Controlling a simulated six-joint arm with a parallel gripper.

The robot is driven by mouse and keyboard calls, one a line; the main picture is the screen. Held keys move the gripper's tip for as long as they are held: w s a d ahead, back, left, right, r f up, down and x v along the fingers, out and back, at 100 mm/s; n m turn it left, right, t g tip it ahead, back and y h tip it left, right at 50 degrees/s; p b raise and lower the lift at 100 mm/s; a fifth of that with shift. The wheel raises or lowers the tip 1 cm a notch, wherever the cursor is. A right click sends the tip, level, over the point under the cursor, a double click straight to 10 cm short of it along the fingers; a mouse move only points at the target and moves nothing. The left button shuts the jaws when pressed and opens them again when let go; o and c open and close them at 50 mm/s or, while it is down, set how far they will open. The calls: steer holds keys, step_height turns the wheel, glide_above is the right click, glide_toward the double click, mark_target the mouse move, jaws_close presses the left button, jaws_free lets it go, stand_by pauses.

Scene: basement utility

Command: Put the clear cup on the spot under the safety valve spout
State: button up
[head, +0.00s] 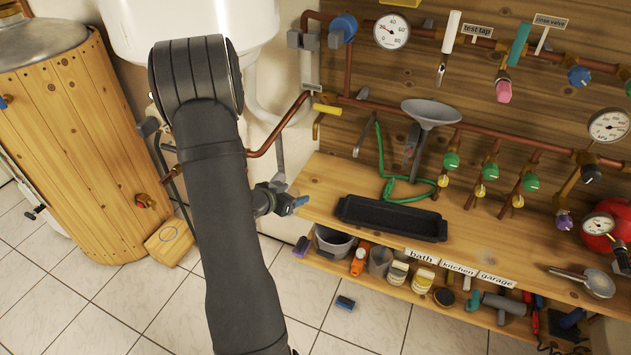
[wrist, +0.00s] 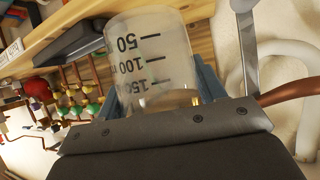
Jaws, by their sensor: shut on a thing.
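The clear cup (wrist: 150,60), with black volume marks, is held between the blue fingers of my gripper (wrist: 160,92) in the wrist view. Its marks read upside down in this picture. In the head view, my gripper (head: 290,204) shows only partly, to the right of my dark arm link, left of the wooden bench. I cannot make out the cup there.
The wooden barrel (head: 80,130) stands at left, and a white tank (head: 250,25) hangs behind my arm. The wooden bench (head: 330,185) at right carries a black tray (head: 392,218) and a green hose (head: 380,150). Copper pipes run close by. The tiled floor (head: 110,295) has free room.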

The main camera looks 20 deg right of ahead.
steer(key=w+d, duration=1.2)
steer(key=f, duration=0.4)
steer(key=w+d+f, duration=0.1)
steer(key=f, duration=0.1)
steer(key=shift+f, duration=0.35)
steer(key=shift+d+f, duration=0.1)
steer(key=shift+f, duration=0.05)
steer(key=shift+f, duration=0.2)
steer(key=o, duration=1)
steer(key=shift+o, duration=0.2)
steer(key=shift+r, duration=0.1)
